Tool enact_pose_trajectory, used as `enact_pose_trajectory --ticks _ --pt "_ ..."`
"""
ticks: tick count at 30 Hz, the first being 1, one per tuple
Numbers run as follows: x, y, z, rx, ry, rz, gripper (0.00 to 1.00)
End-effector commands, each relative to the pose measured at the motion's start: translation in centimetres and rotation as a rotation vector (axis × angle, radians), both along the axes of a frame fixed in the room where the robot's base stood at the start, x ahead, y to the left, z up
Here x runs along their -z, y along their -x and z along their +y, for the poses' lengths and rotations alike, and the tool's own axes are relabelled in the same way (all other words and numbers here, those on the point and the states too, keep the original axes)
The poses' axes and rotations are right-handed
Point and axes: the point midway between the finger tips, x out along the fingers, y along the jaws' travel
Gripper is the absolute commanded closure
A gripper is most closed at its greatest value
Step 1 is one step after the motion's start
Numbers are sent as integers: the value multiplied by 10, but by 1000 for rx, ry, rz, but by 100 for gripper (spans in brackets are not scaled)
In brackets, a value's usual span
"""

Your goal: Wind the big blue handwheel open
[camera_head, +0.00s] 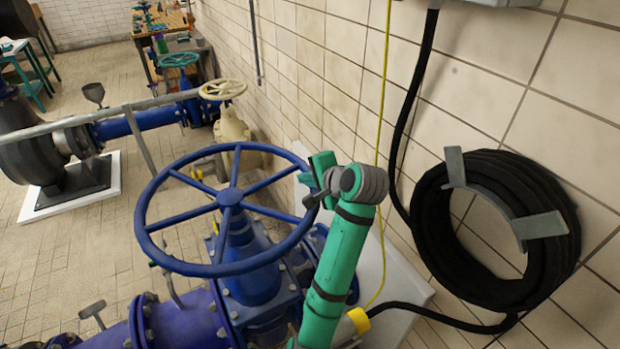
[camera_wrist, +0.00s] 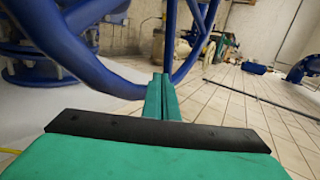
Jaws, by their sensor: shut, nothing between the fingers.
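The big blue handwheel (camera_head: 230,198) lies roughly level on top of a blue valve (camera_head: 250,265) in the head view, with several spokes meeting at a central hub. My gripper (camera_head: 311,197) is at the right side of the wheel's rim, at the end of my green arm. In the wrist view my gripper's green fingers (camera_wrist: 161,95) are together, with nothing seen between them. The wheel's blue rim (camera_wrist: 110,82) passes just behind and beside the fingertips there. I cannot tell whether the fingers touch the rim.
A tiled wall (camera_head: 480,80) runs close on the right, with a coiled black hose (camera_head: 435,230) on a bracket. A beige handwheel (camera_head: 222,90) and a pump (camera_head: 40,140) stand farther back. A grey rail (camera_head: 100,112) crosses at left. Tiled floor is open at left.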

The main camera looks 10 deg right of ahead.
Motion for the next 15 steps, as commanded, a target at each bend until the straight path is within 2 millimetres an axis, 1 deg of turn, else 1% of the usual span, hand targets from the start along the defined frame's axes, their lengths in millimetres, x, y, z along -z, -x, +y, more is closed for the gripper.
enact_pose_trajectory --ticks 1,3,7,12,15 --pt "6 -8 6 -6 0 3 100" --pt "13 -17 12 -8 -1 4 100" --pt "18 -35 21 -10 0 1 100" --pt "23 -48 27 -10 0 1 100" --pt "25 -51 28 -10 -1 0 100"
